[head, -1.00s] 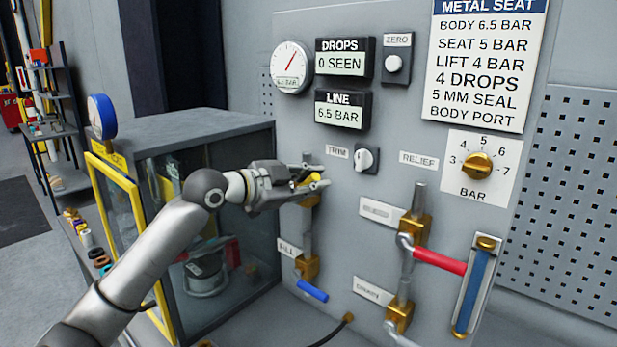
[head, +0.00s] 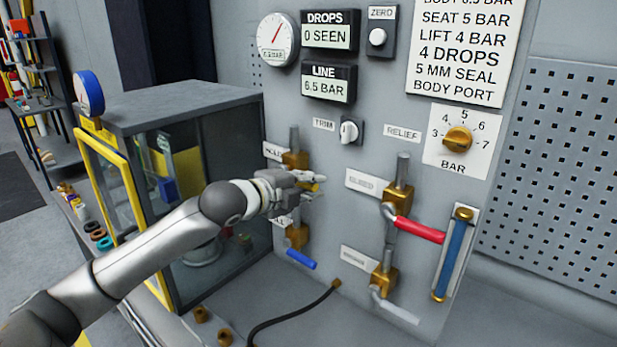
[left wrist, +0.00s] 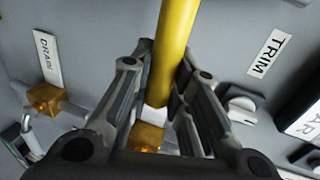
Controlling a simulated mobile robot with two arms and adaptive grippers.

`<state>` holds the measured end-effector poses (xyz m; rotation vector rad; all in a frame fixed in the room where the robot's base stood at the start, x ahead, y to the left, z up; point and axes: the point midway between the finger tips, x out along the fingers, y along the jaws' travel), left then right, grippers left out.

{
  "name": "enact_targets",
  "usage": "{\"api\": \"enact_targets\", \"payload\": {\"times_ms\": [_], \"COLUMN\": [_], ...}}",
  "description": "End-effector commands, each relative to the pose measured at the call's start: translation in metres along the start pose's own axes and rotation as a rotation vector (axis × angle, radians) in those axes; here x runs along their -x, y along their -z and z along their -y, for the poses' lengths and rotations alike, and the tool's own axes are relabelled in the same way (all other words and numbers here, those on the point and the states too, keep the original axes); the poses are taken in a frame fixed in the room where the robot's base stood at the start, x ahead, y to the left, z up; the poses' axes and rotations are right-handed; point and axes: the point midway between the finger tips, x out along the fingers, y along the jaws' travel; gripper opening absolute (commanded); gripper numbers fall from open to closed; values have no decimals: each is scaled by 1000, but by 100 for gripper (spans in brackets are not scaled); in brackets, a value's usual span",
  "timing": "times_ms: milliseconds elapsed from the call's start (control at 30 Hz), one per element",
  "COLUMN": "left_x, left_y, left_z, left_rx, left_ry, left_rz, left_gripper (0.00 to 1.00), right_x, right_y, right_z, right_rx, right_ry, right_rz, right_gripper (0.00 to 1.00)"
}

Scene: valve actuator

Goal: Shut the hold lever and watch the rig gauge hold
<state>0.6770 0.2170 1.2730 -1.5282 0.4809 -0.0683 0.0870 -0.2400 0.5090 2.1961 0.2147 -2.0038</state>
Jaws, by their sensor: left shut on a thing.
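The hold valve's brass body (head: 295,160) sits on a vertical pipe on the grey panel, beside a partly covered label. My left gripper (head: 312,186) is just below and in front of that body, shut on the yellow hold lever (head: 320,178). Only a small part of the lever shows in the head view. In the left wrist view, the yellow lever (left wrist: 177,45) runs between the two fingers. The round rig gauge (head: 278,40) has its needle pointing up and right. The line display (head: 328,87) reads 6.5 BAR. My right gripper is out of view.
A blue fill lever (head: 301,259) is below my gripper. A red bleed lever (head: 419,230) and a pale drain lever (head: 395,307) are to the right. The drops display (head: 329,35) reads 0 SEEN. A glass-sided cabinet (head: 225,150) stands close on the left.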

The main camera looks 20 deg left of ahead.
Motion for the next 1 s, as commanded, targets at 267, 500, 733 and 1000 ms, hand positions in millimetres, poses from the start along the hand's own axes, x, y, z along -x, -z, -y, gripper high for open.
{"api": "enact_targets", "payload": {"times_ms": [267,500,733,1000], "left_x": [-1,-2,-2,-1], "left_y": [0,0,-1,0], "left_z": [-5,-6,-7,-5], "left_rx": [-45,-51,-50,-46], "left_ry": [-2,-4,-5,-2], "left_rz": [11,14,14,13], "left_gripper": [0,0,31,40], "right_x": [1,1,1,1], "right_y": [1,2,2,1], "right_z": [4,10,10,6], "right_rx": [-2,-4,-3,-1], "right_ry": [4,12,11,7], "right_rz": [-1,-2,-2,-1], "right_gripper": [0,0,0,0]}}
